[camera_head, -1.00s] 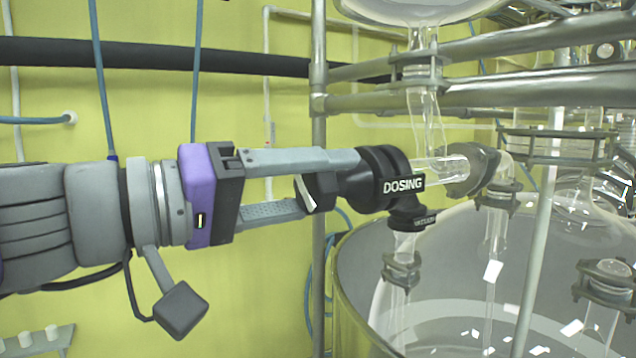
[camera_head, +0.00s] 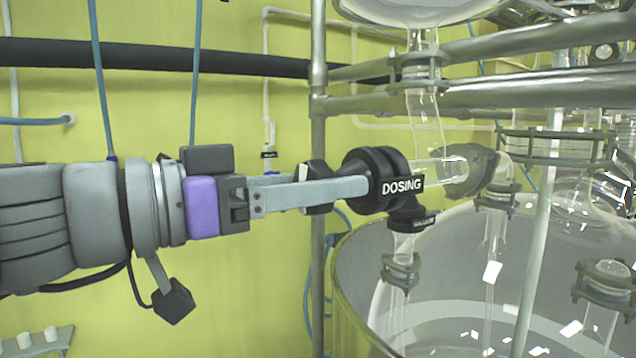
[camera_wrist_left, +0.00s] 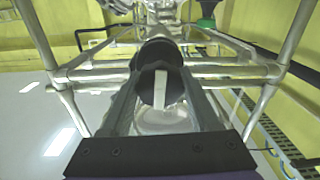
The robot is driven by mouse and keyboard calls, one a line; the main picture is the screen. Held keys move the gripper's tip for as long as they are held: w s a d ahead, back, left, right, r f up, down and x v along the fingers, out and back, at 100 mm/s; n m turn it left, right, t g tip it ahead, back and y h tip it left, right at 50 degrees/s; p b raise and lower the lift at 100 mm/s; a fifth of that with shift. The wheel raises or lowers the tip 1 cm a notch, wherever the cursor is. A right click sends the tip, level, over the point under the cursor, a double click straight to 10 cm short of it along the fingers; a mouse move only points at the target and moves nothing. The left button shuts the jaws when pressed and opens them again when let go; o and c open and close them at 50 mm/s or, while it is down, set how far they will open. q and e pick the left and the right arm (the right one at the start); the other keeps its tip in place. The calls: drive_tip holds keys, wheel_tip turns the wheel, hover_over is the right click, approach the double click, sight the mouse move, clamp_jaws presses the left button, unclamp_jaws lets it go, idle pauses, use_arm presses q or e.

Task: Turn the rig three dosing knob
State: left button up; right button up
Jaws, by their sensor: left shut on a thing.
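The black dosing knob (camera_head: 317,188) sits on the left end of the black valve body (camera_head: 376,181), which carries a white "DOSING" label (camera_head: 402,186). My left gripper (camera_head: 318,190) comes in from the left and is shut on the knob, with one finger in front of it and partly hiding it. In the left wrist view the knob (camera_wrist_left: 160,89) shows a white stripe and lies between the two fingers. My right gripper is not in view.
Glass tubing (camera_head: 440,171) runs right from the valve. A large glass vessel (camera_head: 345,285) stands below. A metal upright (camera_head: 318,120) and horizontal rails (camera_head: 470,97) stand close behind and above. The yellow wall side at left is open.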

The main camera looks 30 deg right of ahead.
use_arm(q)
drive_tip(key=shift+m, duration=0.6)
drive_tip(key=shift+f, duration=0.1)
drive_tip(key=o, duration=1.4)
drive_tip(key=a, duration=0.7)
drive_tip(key=s+a, duration=0.1)
drive_tip(key=a, duration=0.2)
drive_tip(key=shift+a+b, duration=0.3)
drive_tip(key=shift+a, duration=0.1)
